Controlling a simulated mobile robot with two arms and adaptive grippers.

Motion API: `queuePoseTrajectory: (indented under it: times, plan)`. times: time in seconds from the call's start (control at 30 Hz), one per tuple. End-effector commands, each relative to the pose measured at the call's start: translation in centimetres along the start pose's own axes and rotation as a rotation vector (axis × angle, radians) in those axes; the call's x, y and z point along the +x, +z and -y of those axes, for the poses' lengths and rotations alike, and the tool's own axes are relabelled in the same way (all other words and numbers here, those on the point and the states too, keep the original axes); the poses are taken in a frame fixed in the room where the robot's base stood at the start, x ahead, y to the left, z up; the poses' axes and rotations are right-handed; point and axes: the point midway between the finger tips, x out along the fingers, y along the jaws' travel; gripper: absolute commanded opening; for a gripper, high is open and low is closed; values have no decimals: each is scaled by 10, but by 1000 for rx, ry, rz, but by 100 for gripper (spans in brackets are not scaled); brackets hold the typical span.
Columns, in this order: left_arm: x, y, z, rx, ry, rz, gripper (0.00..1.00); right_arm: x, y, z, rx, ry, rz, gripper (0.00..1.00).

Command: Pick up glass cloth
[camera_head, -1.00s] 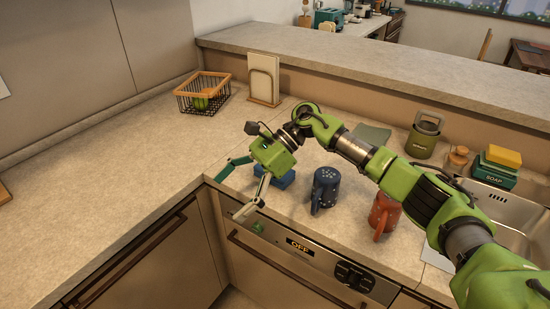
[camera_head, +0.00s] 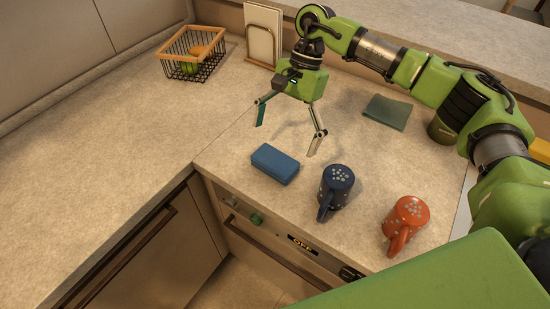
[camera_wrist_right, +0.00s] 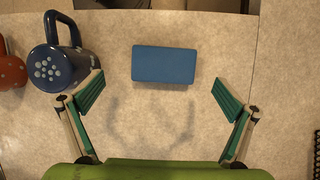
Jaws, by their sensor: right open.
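A folded grey-green cloth (camera_head: 388,112) lies flat on the counter, right of my right gripper in the head view. It is not visible in the right wrist view. My right gripper (camera_head: 288,132) is open and empty above the counter, with its fingers pointing down, behind the blue block (camera_head: 275,164). In the right wrist view the spread fingers of the gripper (camera_wrist_right: 158,95) show bare counter between them, and the blue block (camera_wrist_right: 164,65) lies ahead of them. My left gripper is not in view.
A dark blue mug (camera_head: 336,188) and an orange-red mug (camera_head: 406,222) stand near the counter's front edge. A wire basket (camera_head: 195,55) holding fruit and an upright holder (camera_head: 262,35) stand at the back. A green canister (camera_head: 441,130) is partly hidden by my arm. The left counter is clear.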

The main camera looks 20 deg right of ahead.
Motion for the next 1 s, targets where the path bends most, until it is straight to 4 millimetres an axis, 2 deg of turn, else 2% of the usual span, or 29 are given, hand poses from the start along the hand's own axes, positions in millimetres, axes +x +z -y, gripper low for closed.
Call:
queuePoseTrajectory:
  times: [0.17,0.27,0.43,0.63,0.87,0.9,1.0]
  plan:
    - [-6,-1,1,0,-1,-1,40,19,0,0,1,0,0,99]
    - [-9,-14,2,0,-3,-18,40,24,0,1,2,1,1,99]
    - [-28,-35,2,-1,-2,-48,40,45,2,4,2,3,2,99]
    - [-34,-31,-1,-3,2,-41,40,71,0,5,2,0,1,99]
    - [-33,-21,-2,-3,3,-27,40,74,-1,5,2,-2,1,99]
    - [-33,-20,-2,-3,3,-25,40,74,-1,5,2,-2,1,97]
    - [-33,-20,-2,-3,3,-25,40,74,-1,5,2,-1,1,71]
